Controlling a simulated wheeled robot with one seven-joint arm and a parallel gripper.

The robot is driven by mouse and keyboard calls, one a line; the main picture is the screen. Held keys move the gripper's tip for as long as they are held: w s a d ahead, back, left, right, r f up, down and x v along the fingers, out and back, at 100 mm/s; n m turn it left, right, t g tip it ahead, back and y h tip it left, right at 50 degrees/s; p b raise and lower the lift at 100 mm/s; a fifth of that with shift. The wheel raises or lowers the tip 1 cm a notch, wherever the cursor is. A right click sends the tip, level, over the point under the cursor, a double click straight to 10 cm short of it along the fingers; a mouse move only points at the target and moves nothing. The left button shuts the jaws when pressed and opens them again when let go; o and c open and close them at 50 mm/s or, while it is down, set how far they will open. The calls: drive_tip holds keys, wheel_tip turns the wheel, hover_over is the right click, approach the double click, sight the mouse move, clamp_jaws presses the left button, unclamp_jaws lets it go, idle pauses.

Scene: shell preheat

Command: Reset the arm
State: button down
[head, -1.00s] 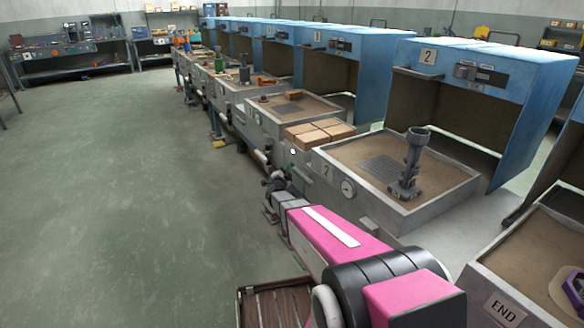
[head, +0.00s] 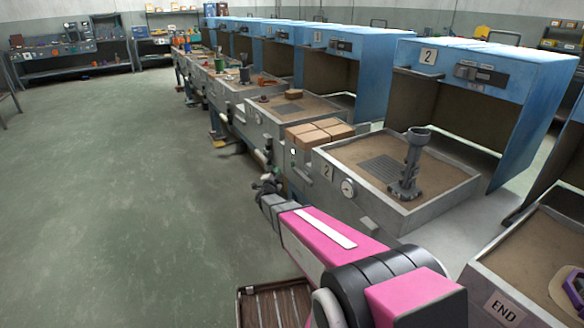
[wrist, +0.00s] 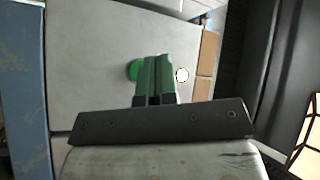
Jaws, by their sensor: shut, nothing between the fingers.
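My gripper (wrist: 153,62) shows in the wrist view with its two green fingers together and nothing between them. In the head view my pink arm reaches forward and left over the floor. Its dark end (head: 268,184) is small there, in front of the row of stations and left of the station marked 2. The fingers cannot be made out in the head view.
The sand tray (head: 468,186) of station 2 holds a grey upright fixture (head: 411,165). Tan blocks (head: 318,131) lie beyond it. Blue hoods (head: 480,75) stand over the stations. The left floor is open.

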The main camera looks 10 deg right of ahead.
idle(0.3)
drive_tip(key=s+a+f+n+g+y, duration=0.1)
drive_tip(key=s+a+n+g+y, duration=0.3)
drive_tip(key=s+n+g+y, duration=0.65)
drive_tip(key=s+d+n+g, duration=0.2)
drive_tip(key=s+n+g, duration=0.1)
drive_tip(key=s, duration=1)
drive_tip(key=s+d+r+n+g, duration=0.1)
drive_tip(key=s+d+n+g, duration=0.2)
drive_tip(key=s, duration=1)
drive_tip(key=shift+d+r+n+g+h, duration=0.2)
drive_tip(key=shift+d+n+g+h, duration=0.2)
drive_tip(key=shift+g, duration=0.45)
drive_tip(key=shift+s+a, duration=0.1)
idle(3.1)
